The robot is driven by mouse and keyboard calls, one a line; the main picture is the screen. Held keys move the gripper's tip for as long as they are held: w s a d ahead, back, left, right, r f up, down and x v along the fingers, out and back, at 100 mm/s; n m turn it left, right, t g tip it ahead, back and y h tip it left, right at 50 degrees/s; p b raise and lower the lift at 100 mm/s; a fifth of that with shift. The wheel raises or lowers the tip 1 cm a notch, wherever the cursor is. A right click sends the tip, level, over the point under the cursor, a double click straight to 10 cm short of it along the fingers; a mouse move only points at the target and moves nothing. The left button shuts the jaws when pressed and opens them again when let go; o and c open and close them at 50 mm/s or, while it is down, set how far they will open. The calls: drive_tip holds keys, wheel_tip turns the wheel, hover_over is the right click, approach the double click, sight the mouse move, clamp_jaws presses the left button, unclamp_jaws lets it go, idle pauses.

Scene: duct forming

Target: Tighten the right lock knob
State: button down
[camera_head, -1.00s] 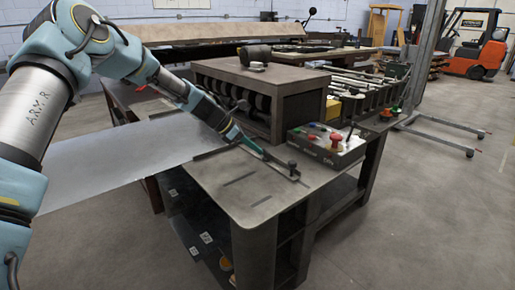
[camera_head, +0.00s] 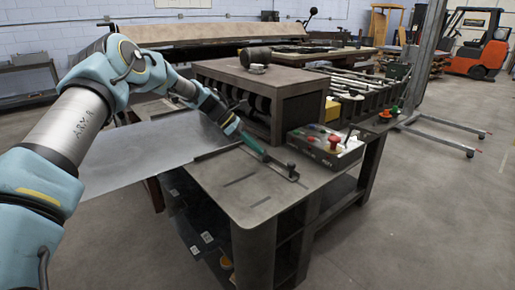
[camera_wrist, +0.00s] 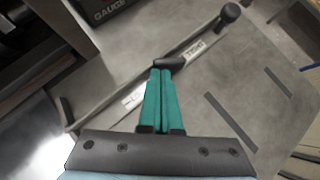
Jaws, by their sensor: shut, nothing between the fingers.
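The fence bar (camera_head: 270,163) lies on the flat metal worktable, with a black round knob (camera_head: 291,167) standing at its right end. In the wrist view this knob (camera_wrist: 230,12) is at the top, beyond my fingers. A black lever-like handle (camera_wrist: 170,63) sits on the bar beside a label reading "TIGHT" (camera_wrist: 195,50). My gripper (camera_wrist: 160,72) has green fingers pressed together and empty. Their tips are at the black handle; whether they touch it I cannot tell. In the head view my gripper (camera_head: 264,157) is low over the bar, left of the round knob.
A control box (camera_head: 326,145) with a red button stands right of the bar. A dark open-fronted cabinet (camera_head: 255,95) stands behind. A sheet of metal (camera_head: 130,150) lies to the left. The table's front part (camera_head: 245,200) is clear apart from slots.

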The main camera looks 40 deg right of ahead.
drive_tip(key=shift+w+d+m+g+y, duration=0.1)
drive_tip(key=shift+d+m+g+y, duration=0.35)
drive_tip(key=shift+m, duration=0.45)
drive_tip(key=shift+w+d, duration=0.1)
idle(0.9)
idle(0.5)
